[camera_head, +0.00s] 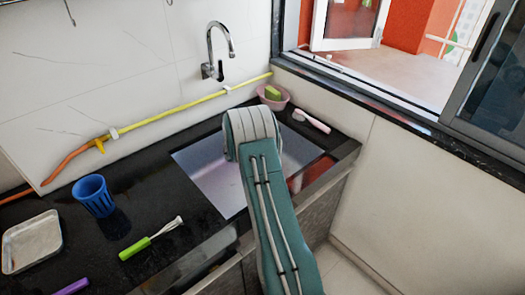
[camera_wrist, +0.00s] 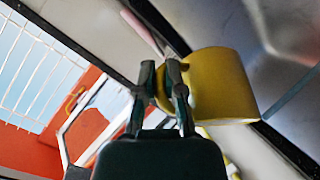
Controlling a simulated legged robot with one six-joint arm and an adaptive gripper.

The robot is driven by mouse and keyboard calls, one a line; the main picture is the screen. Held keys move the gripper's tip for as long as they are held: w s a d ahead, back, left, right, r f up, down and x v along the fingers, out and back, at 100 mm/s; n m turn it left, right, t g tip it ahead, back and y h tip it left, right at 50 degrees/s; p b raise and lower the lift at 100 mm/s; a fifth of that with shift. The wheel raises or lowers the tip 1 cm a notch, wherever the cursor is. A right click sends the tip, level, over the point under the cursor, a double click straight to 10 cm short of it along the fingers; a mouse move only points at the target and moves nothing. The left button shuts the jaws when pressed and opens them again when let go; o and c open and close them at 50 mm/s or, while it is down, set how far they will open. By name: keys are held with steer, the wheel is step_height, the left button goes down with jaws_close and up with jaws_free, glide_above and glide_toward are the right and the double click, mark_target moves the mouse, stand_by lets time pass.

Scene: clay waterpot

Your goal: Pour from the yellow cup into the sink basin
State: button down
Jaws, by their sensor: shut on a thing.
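The yellow cup (camera_wrist: 222,85) is in the wrist view, right of the picture's middle. The grey metal sink basin (camera_head: 207,172) is set in the dark counter in the head view, partly covered by my arm. A grey metal surface, likely the basin (camera_wrist: 288,35), shows beyond the cup in the wrist view. My gripper and the cup are hidden behind my arm in the head view.
The faucet (camera_head: 217,52) is on the wall behind the basin. A pink bowl (camera_head: 272,98) and pink-handled brush (camera_head: 312,121) sit beyond the basin. A blue cup (camera_head: 93,196), green-handled brush (camera_head: 150,240) and tray (camera_head: 32,242) stand on the left counter.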

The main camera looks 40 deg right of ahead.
steer(key=shift+w+a+r+h, duration=0.1)
steer(key=shift+a+h, duration=0.15)
steer(key=shift+h, duration=0.45)
steer(key=shift+w+a+g+h, duration=0.15)
steer(key=shift+a+g+h, duration=0.15)
steer(key=shift+h, duration=0.4)
stand_by(0.4)
steer(key=shift+w+a+n+h, duration=0.15)
steer(key=shift+n+h, duration=0.15)
steer(key=shift+h, duration=0.2)
steer(key=shift+a+h, duration=0.1)
steer(key=shift+h, duration=0.2)
